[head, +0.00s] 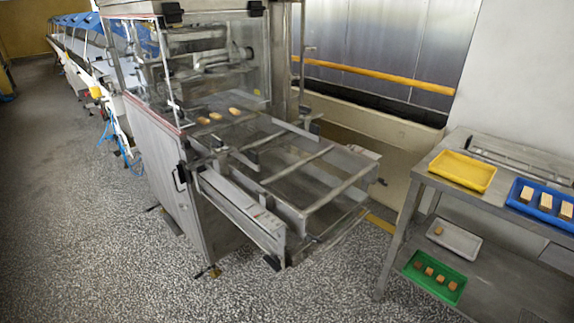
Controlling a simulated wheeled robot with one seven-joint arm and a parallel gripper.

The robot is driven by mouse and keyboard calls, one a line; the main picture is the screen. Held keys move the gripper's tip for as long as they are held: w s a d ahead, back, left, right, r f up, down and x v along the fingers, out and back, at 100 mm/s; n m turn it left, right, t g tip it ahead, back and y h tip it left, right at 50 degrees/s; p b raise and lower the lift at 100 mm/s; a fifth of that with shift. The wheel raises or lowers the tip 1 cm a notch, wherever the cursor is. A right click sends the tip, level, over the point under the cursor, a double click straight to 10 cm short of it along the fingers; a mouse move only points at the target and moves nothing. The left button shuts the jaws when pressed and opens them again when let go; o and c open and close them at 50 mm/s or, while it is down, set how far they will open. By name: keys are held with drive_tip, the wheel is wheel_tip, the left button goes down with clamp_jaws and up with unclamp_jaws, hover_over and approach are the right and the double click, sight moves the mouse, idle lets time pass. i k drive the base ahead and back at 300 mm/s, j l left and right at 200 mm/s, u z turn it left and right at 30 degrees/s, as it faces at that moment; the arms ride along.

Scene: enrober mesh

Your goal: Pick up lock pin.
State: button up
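I cannot pick out a lock pin for certain in the head view. The enrober (170,170) stands in the middle, with an open metal frame (311,208) reaching out from it toward the right. Small dark fittings sit along the frame's sides, too small to tell whether one is the pin. A grey tray (463,240) on the steel table's lower shelf holds one small brownish piece (438,231), which I cannot identify. My gripper is not in view.
The steel table (432,184) at the right bears an empty yellow tray (463,171) and a blue tray (525,204) with pale bars. A green tray (448,293) with several brown pieces is on its lower shelf. The speckled floor (310,295) in front is clear.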

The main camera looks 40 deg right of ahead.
sight(185, 144)
drive_tip(key=z, duration=0.65)
drive_tip(key=k+l+u, duration=0.1)
drive_tip(key=l, duration=0.25)
drive_tip(key=k+l+u, duration=0.1)
drive_tip(key=l, duration=0.25)
drive_tip(key=i+j+z, duration=0.1)
drive_tip(key=j, duration=0.25)
drive_tip(key=i+j, duration=0.3)
drive_tip(key=i+j+z, duration=0.15)
drive_tip(key=j, duration=0.3)
